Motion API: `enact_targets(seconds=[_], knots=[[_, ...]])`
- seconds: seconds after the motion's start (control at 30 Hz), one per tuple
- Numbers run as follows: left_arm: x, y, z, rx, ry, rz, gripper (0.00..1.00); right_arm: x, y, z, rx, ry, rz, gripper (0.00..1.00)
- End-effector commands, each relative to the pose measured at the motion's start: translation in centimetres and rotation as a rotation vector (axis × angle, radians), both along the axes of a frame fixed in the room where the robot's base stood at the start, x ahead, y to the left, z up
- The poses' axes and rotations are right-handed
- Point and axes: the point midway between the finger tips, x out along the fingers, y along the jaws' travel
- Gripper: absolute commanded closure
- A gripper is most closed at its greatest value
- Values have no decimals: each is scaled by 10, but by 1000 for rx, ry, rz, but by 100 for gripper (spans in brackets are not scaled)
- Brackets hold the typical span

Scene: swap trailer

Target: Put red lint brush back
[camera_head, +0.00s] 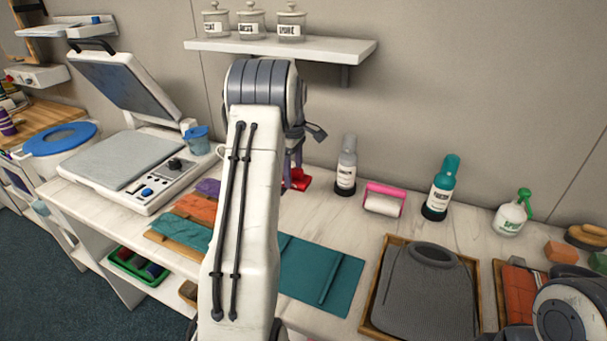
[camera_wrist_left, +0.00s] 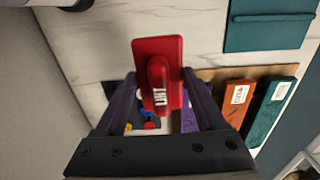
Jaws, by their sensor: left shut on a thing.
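The red lint brush (camera_wrist_left: 158,75), with white LINT lettering on its handle, is between the purple fingers of my left gripper (camera_wrist_left: 165,98) in the left wrist view. The gripper is shut on its handle. In the head view, part of the red brush (camera_head: 301,181) shows beside my left gripper (camera_head: 291,180), at the back of the white counter (camera_head: 328,222). My left arm hides much of it there. I cannot tell whether the brush touches the counter. My right gripper is not in view; only part of my right arm shows at the lower right.
A grey bottle (camera_head: 346,164), a pink roller (camera_head: 384,201), a teal bottle (camera_head: 441,188) and a green-topped spray bottle (camera_head: 512,214) stand along the wall to the right. A heat press (camera_head: 135,160) is at left. A shelf (camera_head: 350,50) with jars hangs above.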

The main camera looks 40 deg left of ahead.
Motion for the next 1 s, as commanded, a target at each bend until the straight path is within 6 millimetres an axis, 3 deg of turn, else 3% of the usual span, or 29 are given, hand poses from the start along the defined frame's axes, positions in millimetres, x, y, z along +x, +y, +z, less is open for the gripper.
enact_targets(seconds=[0.2,0.4,0.73,0.9,1.0], knots=[[40,9,1,0,0,-2,89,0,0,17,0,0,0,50],[63,15,1,0,-1,-2,89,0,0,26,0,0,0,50],[63,15,-30,-2,3,-1,89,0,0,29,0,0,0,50],[62,14,-61,-2,4,-1,89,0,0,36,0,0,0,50],[66,15,-61,0,0,-1,89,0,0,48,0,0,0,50]])
